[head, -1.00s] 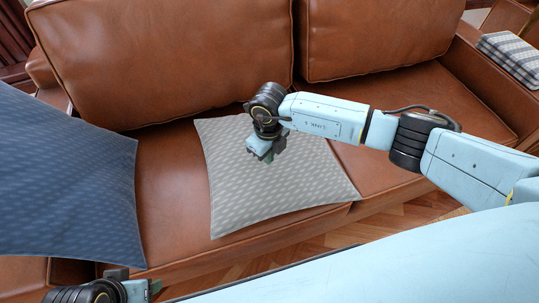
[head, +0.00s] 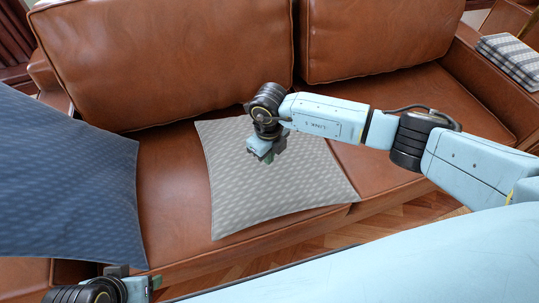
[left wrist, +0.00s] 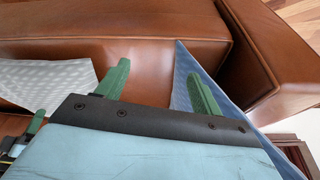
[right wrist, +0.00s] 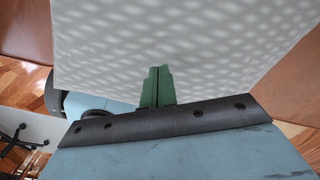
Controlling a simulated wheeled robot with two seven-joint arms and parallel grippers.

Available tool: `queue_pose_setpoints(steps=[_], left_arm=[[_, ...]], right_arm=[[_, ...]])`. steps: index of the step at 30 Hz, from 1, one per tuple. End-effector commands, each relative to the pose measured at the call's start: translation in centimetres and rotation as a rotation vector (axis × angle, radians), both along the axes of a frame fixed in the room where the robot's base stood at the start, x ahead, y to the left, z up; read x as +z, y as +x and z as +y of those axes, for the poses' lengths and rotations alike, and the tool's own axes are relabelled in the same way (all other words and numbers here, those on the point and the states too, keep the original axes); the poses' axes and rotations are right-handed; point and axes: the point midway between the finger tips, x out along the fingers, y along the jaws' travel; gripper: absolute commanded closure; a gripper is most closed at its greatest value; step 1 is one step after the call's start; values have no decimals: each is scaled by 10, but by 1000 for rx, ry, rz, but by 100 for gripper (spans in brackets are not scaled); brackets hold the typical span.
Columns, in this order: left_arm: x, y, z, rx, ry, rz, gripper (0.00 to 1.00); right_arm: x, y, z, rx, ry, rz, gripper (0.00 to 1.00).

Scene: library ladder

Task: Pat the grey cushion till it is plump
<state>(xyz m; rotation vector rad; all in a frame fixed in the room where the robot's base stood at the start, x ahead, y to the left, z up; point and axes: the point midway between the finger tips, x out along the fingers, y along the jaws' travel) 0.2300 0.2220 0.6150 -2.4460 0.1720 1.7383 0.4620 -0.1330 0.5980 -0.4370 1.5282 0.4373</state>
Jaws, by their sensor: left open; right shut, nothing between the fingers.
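The grey cushion (head: 240,195), pale with a dotted weave, lies on the sofa seat and fills much of the right wrist view (right wrist: 190,45). My right gripper (head: 266,157) is shut and empty, pointing down at the cushion's upper right part. In the right wrist view its green fingers (right wrist: 157,85) are together, with the cushion's surface in front; I cannot tell whether they touch. My left gripper (head: 154,284) is at the bottom left of the head view, away from the grey cushion. In the left wrist view its fingers (left wrist: 160,85) are apart, with nothing held.
A blue cushion (head: 65,180) is at the left, close to my left gripper, and it shows behind one finger in the left wrist view (left wrist: 183,85). The brown leather sofa (head: 165,65) has tall back cushions. A folded checked blanket (head: 510,58) lies on its right arm.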

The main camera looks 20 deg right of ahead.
Motion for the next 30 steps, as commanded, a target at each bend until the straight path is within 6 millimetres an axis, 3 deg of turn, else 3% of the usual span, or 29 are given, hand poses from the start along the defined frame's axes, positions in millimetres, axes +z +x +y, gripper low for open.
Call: queue_pose_setpoints(steps=[30], left_arm=[[-112, -13, 47, 4, 83, 107, 33]], right_arm=[[60, 1, 0, 0, 1, -1, 100]])
